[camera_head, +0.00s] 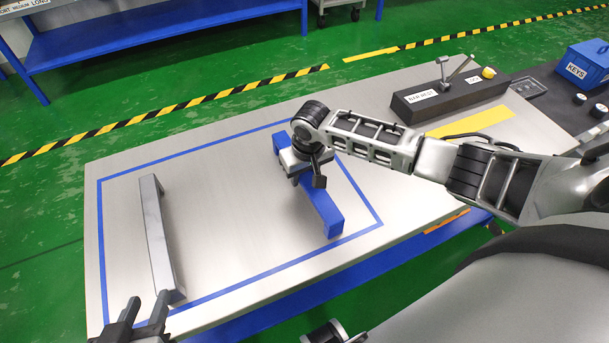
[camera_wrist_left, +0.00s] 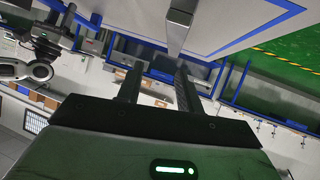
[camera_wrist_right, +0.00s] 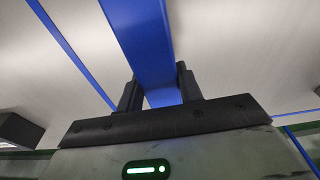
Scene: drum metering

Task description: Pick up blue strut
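The blue strut (camera_head: 322,207) is a long bar on the grey table top inside a blue tape outline. My right gripper (camera_head: 306,172) is over its middle and hides part of it. In the right wrist view the blue strut (camera_wrist_right: 146,45) runs between the two fingers (camera_wrist_right: 163,85), one close on each side. Whether they press on it is unclear, and no gap shows under the strut. My left gripper (camera_head: 147,318) is open and empty at the table's near left edge. Its spread fingers show in the left wrist view (camera_wrist_left: 157,88).
A dark box with levers (camera_head: 450,98), a yellow strip (camera_head: 470,122) and a blue KEYS box (camera_head: 588,65) are at the right. The table between the struts is clear.

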